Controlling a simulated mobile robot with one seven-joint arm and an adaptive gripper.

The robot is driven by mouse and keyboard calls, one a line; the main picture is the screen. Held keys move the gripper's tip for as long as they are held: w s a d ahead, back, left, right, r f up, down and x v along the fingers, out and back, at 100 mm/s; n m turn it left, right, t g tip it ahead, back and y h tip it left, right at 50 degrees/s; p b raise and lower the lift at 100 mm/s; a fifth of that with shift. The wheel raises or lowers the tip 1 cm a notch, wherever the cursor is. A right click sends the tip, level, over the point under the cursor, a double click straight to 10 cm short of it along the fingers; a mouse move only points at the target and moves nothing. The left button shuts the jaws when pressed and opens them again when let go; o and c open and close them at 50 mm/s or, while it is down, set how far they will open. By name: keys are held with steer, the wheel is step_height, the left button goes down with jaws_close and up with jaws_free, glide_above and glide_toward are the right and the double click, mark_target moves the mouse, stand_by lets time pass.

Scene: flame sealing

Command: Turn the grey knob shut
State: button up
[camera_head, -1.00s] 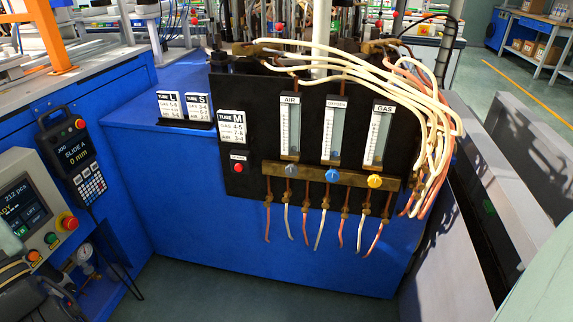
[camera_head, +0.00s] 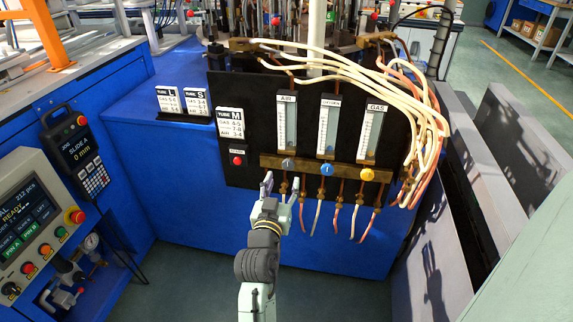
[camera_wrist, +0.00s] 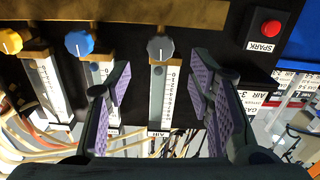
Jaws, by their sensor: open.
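The grey knob (camera_head: 287,163) sits at the left end of the brass bar, below the AIR flow tube (camera_head: 287,122). In the wrist view, which is upside down, the grey knob (camera_wrist: 160,48) lies ahead between the lines of my two fingers, with its white mark visible. My gripper (camera_head: 281,184) is open and empty, just below and in front of the knob. In the wrist view my gripper (camera_wrist: 163,82) has its purple-padded fingers spread on either side of the AIR tube. The fingers do not appear to touch the knob.
The blue knob (camera_head: 327,169) and yellow knob (camera_head: 367,174) sit to the right on the brass bar (camera_head: 307,167). A red SPARK button (camera_head: 237,160) is to the left. Copper and white pipes hang below the bar. Pale hoses (camera_head: 400,95) loop at the right.

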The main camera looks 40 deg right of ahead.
mark_target(288, 165)
steer(key=p+x, duration=0.1)
steer(key=x, duration=0.6)
steer(key=shift+w+r, duration=0.1)
steer(key=shift+c, duration=0.4)
steer(key=c, duration=1.1)
steer(key=shift+o, duration=0.2)
steer(key=shift+m+b, duration=0.4)
steer(key=shift+b, duration=0.1)
steer(key=o, duration=1.1)
steer(key=shift+o, duration=0.2)
